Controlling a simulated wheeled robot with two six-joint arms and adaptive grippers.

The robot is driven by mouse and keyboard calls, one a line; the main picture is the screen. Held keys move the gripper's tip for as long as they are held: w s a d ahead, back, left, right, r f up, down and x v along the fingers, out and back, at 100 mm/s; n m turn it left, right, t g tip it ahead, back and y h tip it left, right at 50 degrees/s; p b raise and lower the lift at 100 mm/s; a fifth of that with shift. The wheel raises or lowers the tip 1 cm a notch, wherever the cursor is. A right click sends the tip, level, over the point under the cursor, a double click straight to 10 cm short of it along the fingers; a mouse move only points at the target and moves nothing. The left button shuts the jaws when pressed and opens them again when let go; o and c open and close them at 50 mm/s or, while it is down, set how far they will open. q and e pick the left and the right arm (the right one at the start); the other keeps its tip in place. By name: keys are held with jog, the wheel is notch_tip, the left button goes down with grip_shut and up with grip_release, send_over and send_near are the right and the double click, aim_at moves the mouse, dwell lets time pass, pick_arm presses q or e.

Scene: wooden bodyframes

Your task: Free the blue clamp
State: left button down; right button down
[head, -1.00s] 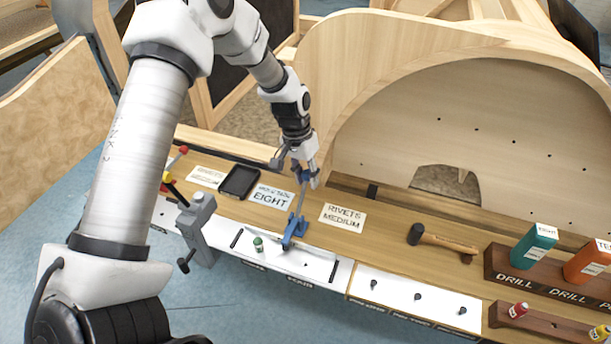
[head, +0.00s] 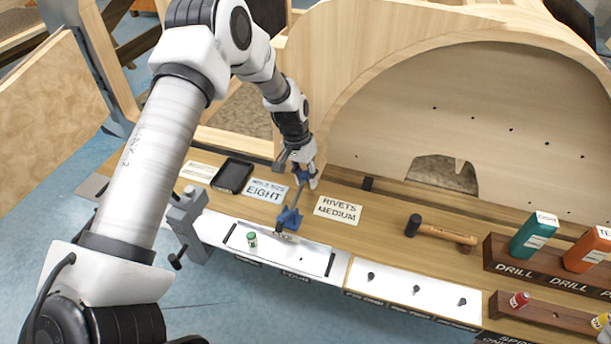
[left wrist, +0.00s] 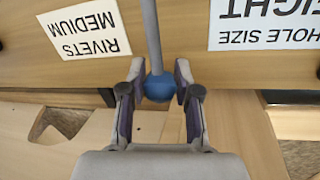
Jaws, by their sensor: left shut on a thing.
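The blue clamp (head: 289,217) stands at the back edge of a white panel (head: 306,257) on the wooden bench, beside a green-capped piece. A grey lever rises from the clamp, tilted toward the back, to my left gripper (head: 303,179). In the left wrist view the fingers of my left gripper (left wrist: 157,90) are shut around the blue ball knob (left wrist: 158,88) at the lever's end. The clamp's lower body is outside the left wrist view. Whether its foot touches the panel cannot be told. My right gripper is not in view.
Cards reading EIGHT (head: 265,191) and RIVETS MEDIUM (head: 338,209) lie on either side of the lever. A black tray (head: 233,175) and a grey vise (head: 187,222) are to the left. A mallet (head: 440,233) and drill rack (head: 515,260) are to the right. The curved wooden frame rises behind.

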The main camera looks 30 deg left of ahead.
pick_arm(q)
jog(key=shift+f, duration=0.35)
jog(key=c, duration=0.9)
grip_release()
jog(key=shift+o, duration=0.4)
jog(key=shift+a, duration=0.15)
jog(key=shift+r, duration=0.1)
